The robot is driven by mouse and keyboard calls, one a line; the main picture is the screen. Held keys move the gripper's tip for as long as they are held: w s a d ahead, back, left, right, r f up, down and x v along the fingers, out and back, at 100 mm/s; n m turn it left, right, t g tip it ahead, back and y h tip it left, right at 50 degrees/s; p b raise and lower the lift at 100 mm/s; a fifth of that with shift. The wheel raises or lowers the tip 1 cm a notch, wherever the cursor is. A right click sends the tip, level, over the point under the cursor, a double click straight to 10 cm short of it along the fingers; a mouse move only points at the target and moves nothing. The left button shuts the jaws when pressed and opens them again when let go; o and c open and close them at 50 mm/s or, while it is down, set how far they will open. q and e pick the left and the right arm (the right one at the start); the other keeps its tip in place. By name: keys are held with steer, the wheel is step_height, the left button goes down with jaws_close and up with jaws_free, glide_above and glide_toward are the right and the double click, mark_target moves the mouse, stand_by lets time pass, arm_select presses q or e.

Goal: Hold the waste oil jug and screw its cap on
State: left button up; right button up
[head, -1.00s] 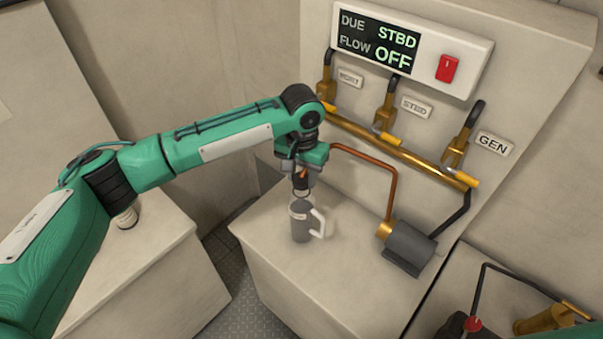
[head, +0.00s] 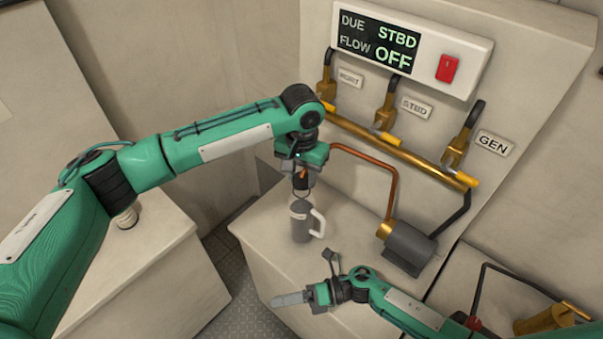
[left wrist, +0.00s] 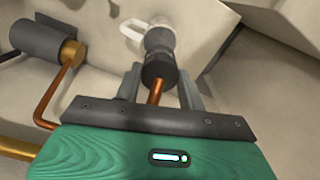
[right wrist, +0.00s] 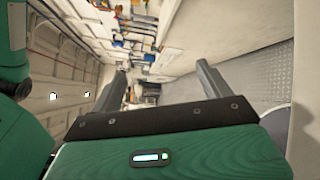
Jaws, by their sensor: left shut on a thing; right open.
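The waste oil jug (head: 301,224) is a grey upright jug with a white handle on its right, standing on the pale bench. It also shows in the left wrist view (left wrist: 158,40). My left gripper (head: 301,186) points down right above it. Its fingers are shut on a dark cap (left wrist: 157,70), with an orange-brown stem between them. The cap is in line with the jug's top; I cannot tell whether it is seated on the neck. My right gripper (head: 290,299) is open and empty, low in front of the jug, pointing left; its parted fingers show in the right wrist view (right wrist: 162,85).
A grey pump (head: 409,247) with a copper pipe stands right of the jug. Behind are a brass manifold (head: 400,155) with valves and a panel (head: 410,45) reading DUE STBD, FLOW OFF. A brass fitting (head: 545,319) is at lower right. Bench left of the jug is clear.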

mark_target(311, 240)
steer(key=w+d+n+h, duration=0.1)
steer(key=w+d+n, duration=0.1)
steer(key=w+d, duration=0.1)
steer(key=w+d+f+n+t+h, duration=0.1)
steer(key=w+d+n+h, duration=0.1)
steer(key=w+d, duration=0.2)
steer(key=w+d+n+t+h, duration=0.1)
steer(key=w+d+n+h, duration=0.1)
steer(key=w+d, duration=0.1)
steer(key=shift+w+d+f+n, duration=0.15)
steer(key=shift+w+d+n, duration=0.05)
steer(key=shift+w, duration=0.2)
steer(key=shift+w+d+f+n, duration=0.1)
steer(key=shift+w+d+n, duration=0.1)
steer(key=shift+w, duration=0.2)
steer(key=w+d+t, duration=0.1)
steer(key=w+d, duration=0.1)
steer(key=w+d+r+n+t, duration=0.1)
steer(key=w, duration=0.1)
steer(key=w+d+n+t, duration=0.1)
steer(key=d, duration=0.1)
steer(key=shift+w+d+r+h, duration=0.3)
steer(key=shift+w+d, duration=0.05)
steer(key=shift+w, duration=0.05)
steer(key=shift+w+a+f, duration=0.15)
steer(key=shift+w+a, duration=0.05)
steer(key=shift+a, duration=0.05)
steer(key=x, duration=0.9)
steer(key=shift+w+a, duration=0.1)
